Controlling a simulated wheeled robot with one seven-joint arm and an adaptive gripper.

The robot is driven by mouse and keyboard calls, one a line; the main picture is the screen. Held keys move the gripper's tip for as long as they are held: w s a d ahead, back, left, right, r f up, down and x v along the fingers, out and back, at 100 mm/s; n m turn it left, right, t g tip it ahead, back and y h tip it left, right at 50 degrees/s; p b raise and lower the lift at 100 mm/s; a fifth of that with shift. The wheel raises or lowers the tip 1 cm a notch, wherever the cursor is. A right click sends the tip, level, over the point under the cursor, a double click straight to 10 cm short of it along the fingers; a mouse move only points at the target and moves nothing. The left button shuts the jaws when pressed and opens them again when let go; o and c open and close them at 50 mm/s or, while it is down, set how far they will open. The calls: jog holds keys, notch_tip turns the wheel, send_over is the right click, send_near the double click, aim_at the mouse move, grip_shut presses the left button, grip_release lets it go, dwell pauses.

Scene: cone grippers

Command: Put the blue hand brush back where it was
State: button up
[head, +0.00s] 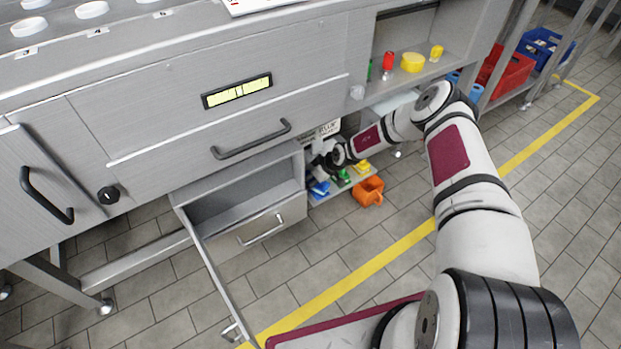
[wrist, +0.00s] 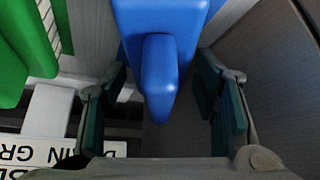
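The blue hand brush (head: 320,188) is at the left end of a low shelf under the counter, beside a green brush (head: 344,177). In the wrist view, the blue brush (wrist: 160,75) fills the upper middle, its narrow handle pointing toward me. My gripper (head: 326,163) is at the low shelf, just above the blue brush. In the wrist view, its two fingers stand apart, one on each side of the handle, with gaps visible on both sides. The far end of the brush is out of the wrist view.
An open drawer (head: 183,215) stands left of the brushes. A yellow brush (head: 362,168) and an orange jug (head: 368,191) are to the right. A lettered sign (wrist: 75,150) is at lower left in the wrist view.

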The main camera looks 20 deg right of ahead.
aim_at(324, 185)
jog(key=shift+r, duration=0.1)
jog(key=p+v, duration=0.4)
jog(key=v, duration=0.7)
jog(key=shift+s+d+r+p, duration=0.2)
jog(key=shift+s+r+p, duration=0.05)
jog(key=shift+r+p, duration=0.05)
